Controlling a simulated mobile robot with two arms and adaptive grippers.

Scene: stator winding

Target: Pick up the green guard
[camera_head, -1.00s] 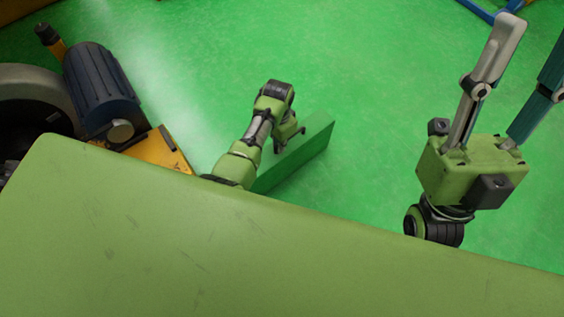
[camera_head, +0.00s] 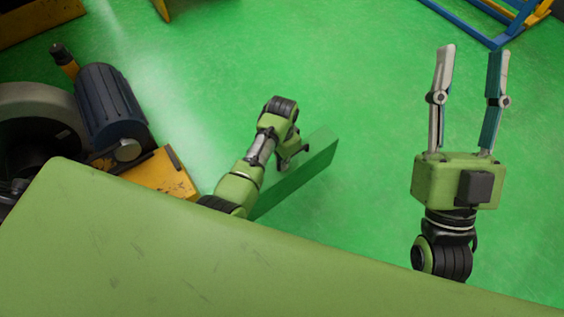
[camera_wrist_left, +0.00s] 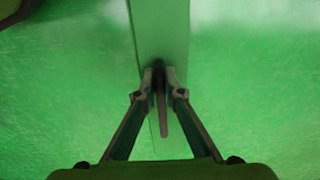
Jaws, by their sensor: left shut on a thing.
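The green guard (camera_head: 312,165) is a long flat green panel, seen past my left arm in the head view. It also shows in the left wrist view (camera_wrist_left: 160,28) as a pale green strip running down the middle. My left gripper (camera_head: 296,152) is at the guard. In the left wrist view my left gripper (camera_wrist_left: 160,75) has its two fingertips closed on a thin dark handle-like piece of the guard. My right gripper (camera_head: 470,60) is open and empty, its fingers spread wide and pointing up the picture, far to the right of the guard.
A dark blue motor (camera_head: 110,105) with a wheel and a yellow base (camera_head: 160,177) stands at the left. A blue and yellow frame (camera_head: 500,22) is at the top right. Green floor (camera_head: 370,80) lies clear between them.

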